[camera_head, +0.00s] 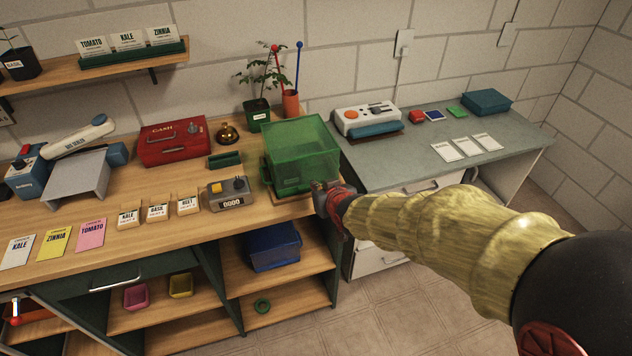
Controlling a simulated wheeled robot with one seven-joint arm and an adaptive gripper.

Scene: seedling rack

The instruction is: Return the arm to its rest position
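My arm (455,235) reaches in from the right edge, stretched out toward the left over the front of the benches. My gripper (320,190) is at its far end, dark with red parts, small in the view. It appears beside the lower right front corner of a green see-through bin (315,143) on the wooden bench. I cannot tell whether it touches the bin. The fingers are too small and dark to tell whether they are open or shut, and no held thing is visible.
A grey desk (430,160) stands at right. A blue bin (275,250) sits on a shelf below. The tiled floor at lower middle is clear.

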